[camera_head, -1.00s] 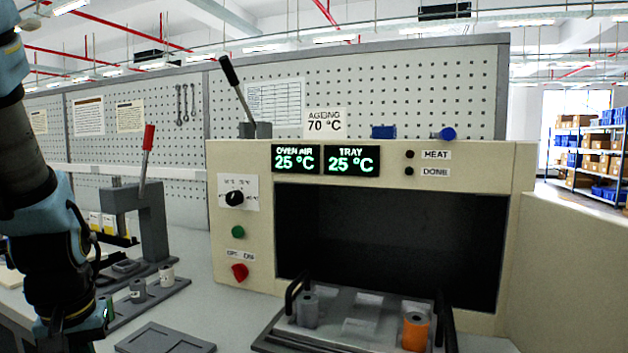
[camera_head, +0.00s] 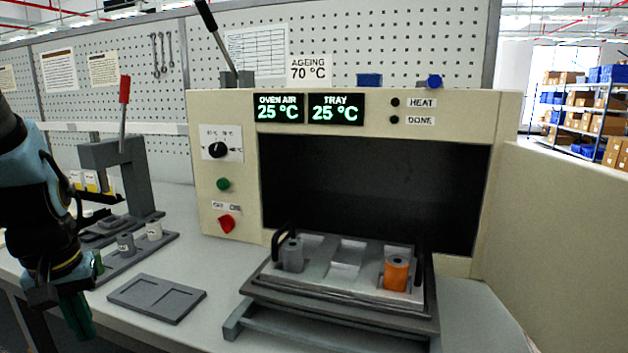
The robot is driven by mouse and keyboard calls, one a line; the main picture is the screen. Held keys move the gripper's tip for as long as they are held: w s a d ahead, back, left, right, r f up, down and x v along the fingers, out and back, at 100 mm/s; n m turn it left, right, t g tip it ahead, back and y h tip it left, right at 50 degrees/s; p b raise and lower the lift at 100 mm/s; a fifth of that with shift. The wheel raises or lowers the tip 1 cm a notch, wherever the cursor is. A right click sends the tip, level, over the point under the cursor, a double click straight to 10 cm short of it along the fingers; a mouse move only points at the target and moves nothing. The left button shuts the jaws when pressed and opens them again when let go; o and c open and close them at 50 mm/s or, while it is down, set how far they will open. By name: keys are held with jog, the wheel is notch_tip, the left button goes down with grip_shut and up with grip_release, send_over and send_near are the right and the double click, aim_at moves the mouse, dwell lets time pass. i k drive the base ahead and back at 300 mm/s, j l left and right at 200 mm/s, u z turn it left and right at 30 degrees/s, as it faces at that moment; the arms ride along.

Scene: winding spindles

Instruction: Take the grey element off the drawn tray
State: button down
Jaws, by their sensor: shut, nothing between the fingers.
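The drawn tray (camera_head: 330,295) sticks out in front of the oven's dark opening, with a black handle on each side. The grey element (camera_head: 292,255), a small upright spool, stands at its left end by the left handle. An orange element (camera_head: 396,272) stands at its right end. An empty recess lies between them. My gripper (camera_head: 78,316) hangs at the lower left, fingers pointing down, shut and empty. It is well to the left of the tray, apart from the grey element.
The oven (camera_head: 225,155) reads 25 °C for air and tray.

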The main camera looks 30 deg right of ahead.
aim_at(292, 250)
jog(key=i+j+z, duration=0.1)
jog(key=j+z, duration=1.25)
jog(key=l, duration=0.1)
